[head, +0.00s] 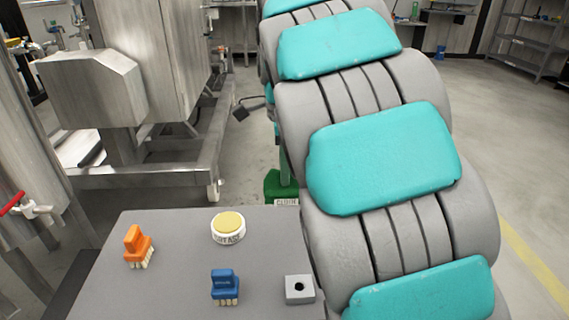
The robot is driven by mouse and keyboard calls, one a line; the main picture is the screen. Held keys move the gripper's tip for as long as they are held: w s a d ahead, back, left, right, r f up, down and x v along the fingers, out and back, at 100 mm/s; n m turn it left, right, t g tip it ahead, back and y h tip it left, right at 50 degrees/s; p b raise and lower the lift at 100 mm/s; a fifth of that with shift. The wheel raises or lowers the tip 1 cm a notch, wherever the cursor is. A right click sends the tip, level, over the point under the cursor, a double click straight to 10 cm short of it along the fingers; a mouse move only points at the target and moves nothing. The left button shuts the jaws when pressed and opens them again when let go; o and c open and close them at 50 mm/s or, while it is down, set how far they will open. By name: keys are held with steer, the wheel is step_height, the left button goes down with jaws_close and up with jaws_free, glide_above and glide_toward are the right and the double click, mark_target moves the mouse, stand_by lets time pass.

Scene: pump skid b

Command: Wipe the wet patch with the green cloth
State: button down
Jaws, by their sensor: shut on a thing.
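My arm, grey with teal pads, fills the right and centre of the head view and runs away from me. My gripper is not in view; its end of the arm is hidden. No green cloth can be made out for certain. A green object (280,186) with a white label stands low beyond the table's far edge, partly hidden by my arm. I cannot tell what it is. No wet patch is visible.
A grey table (170,275) in front holds an orange brush (138,246), a blue brush (225,287), a round tub with a yellow top (228,228) and a grey block with a hole (299,289). A metal skid frame (150,178) stands behind at left. Floor at right is clear.

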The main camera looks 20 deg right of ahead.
steer(key=shift+f+b, duration=1.35)
steer(key=shift+f, duration=4)
steer(key=shift+f, duration=0.25)
steer(key=c, duration=0.7)
jaws_free()
steer(key=shift+r, duration=0.1)
